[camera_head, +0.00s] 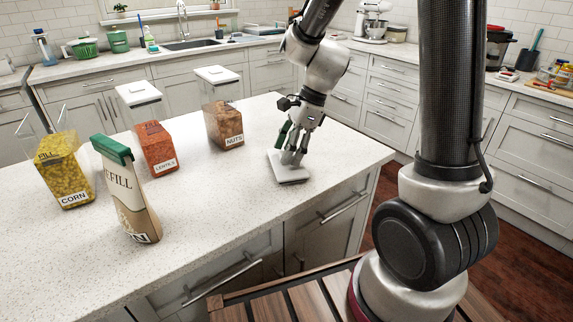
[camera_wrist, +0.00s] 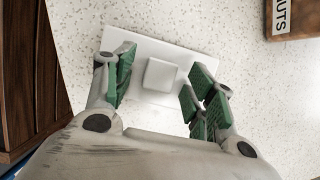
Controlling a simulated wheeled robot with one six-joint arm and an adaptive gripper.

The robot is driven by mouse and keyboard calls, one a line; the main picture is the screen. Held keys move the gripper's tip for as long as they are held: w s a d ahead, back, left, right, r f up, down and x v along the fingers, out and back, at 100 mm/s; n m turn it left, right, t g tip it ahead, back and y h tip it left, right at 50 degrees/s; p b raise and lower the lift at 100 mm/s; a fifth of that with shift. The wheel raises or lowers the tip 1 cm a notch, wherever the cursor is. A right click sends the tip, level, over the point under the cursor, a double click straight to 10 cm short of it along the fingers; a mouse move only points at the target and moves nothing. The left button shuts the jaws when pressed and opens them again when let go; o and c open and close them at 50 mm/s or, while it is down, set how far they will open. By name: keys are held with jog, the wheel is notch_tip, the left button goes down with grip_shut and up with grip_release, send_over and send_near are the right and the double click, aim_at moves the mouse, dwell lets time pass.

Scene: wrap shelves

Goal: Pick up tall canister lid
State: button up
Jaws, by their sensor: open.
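The white square lid (camera_head: 293,179) lies flat on the countertop near its right edge. In the wrist view the lid (camera_wrist: 130,52) shows a raised square knob (camera_wrist: 161,75) at its middle. My gripper (camera_head: 291,156) points down just over the lid. In the wrist view my open gripper (camera_wrist: 163,70) has its green-padded fingers on either side of the knob, with gaps between pads and knob. The corn canister (camera_head: 66,178) at the left has no lid on it.
The lentils canister (camera_head: 156,145) and nuts canister (camera_head: 224,124) stand behind with white lids on. A refill carton (camera_head: 127,195) with a green top stands at the front left. The nuts canister also shows in the wrist view (camera_wrist: 294,15). The counter around the lid is clear.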

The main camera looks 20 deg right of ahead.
jog(key=shift+f, duration=0.2)
jog(key=c, duration=1.1)
